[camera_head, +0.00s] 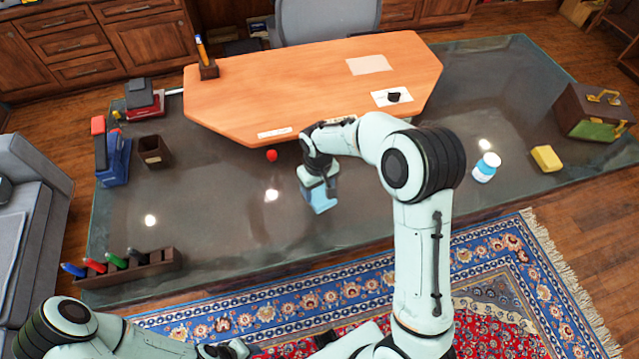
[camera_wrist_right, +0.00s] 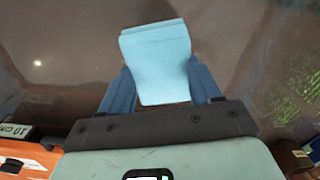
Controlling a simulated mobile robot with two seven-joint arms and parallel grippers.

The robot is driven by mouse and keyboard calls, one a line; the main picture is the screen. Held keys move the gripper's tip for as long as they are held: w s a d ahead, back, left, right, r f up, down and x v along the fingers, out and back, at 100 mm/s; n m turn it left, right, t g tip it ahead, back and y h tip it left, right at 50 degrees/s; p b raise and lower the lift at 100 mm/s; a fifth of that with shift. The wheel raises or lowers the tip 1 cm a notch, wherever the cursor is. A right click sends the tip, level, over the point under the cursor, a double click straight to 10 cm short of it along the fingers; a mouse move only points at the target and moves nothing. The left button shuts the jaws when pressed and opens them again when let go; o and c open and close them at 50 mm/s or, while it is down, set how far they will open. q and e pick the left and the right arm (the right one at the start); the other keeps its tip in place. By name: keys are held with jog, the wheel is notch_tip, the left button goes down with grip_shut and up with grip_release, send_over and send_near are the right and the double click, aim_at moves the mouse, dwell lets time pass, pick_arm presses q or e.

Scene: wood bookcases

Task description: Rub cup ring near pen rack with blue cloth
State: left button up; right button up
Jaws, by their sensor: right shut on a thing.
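The blue cloth (camera_head: 321,199) hangs from my right gripper (camera_head: 316,187) above the dark glass desk, in front of the orange wooden top. The right wrist view shows the folded light-blue cloth (camera_wrist_right: 157,60) between the two blue fingers of my right gripper (camera_wrist_right: 157,85), which is shut on it. The pen rack (camera_head: 158,268) is a dark wooden holder at the desk's front left, with several coloured markers. I cannot make out a cup ring near it; bright spots look like light reflections. My left arm's end (camera_head: 230,349) is at the bottom edge, and its fingers are unclear.
The glass desk (camera_head: 215,220) is clear between rack and cloth. A red ball (camera_head: 271,155) lies near the orange top (camera_head: 290,85). A dark cup (camera_head: 154,151) and blue box (camera_head: 113,160) stand left; a blue-white jar (camera_head: 485,168) and yellow block (camera_head: 546,158) right.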

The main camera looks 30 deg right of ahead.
notch_tip(320, 180, up, 2)
jog(key=shift+d+r+p, duration=0.1)
jog(key=shift+r+p, duration=0.05)
jog(key=shift+p, duration=0.35)
